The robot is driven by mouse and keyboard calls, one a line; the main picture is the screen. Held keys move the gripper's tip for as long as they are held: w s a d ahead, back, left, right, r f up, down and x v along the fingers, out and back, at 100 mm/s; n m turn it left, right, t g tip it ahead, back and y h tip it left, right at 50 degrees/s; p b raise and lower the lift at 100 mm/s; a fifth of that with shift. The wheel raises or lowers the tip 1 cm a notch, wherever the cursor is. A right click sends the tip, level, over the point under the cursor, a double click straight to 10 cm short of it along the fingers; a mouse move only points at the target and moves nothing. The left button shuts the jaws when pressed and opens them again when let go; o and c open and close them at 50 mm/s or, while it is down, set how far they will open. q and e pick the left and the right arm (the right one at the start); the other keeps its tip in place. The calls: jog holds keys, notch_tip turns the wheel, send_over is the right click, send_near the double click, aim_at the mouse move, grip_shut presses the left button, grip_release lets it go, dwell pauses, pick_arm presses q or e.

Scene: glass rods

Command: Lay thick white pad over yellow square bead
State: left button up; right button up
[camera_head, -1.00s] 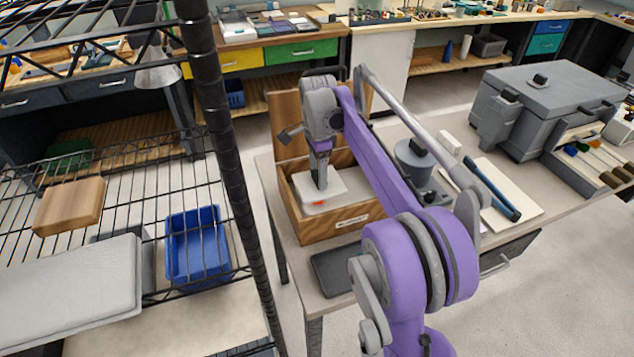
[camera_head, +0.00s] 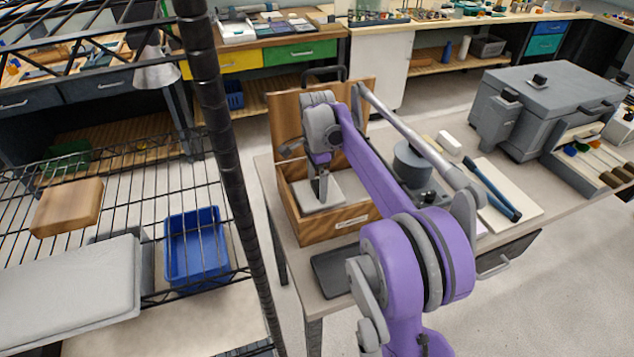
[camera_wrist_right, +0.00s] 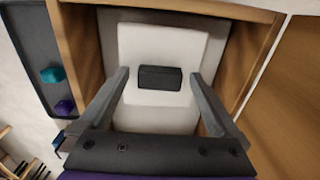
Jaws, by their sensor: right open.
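The thick white pad (camera_wrist_right: 158,48) lies in the open wooden box (camera_head: 345,222), and it also shows in the head view (camera_head: 333,196). A dark block (camera_wrist_right: 160,78) like a handle stands on top of the pad. My right gripper (camera_wrist_right: 160,77) is open, with its fingers apart on either side of the dark block; it also shows low in the box in the head view (camera_head: 322,196). A larger pale surface lies under the pad. I see no yellow square bead; whether it is under the pad cannot be told. My left gripper is not in view.
The box's wooden lid (camera_head: 290,120) stands open behind it. A dark tray (camera_head: 333,284) lies in front, with teal (camera_wrist_right: 52,75) and purple (camera_wrist_right: 64,107) pieces. A grey pot (camera_head: 412,165), white board (camera_head: 530,207) and grey case (camera_head: 545,95) stand to the right. A black rack post (camera_head: 225,150) is at left.

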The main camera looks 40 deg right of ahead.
aim_at(317, 186)
notch_tip(317, 186, up, 12)
jog(key=p, duration=0.1)
jog(key=shift+r, duration=0.15)
dwell(0.3)
jog(key=shift+s, duration=0.1)
dwell(0.4)
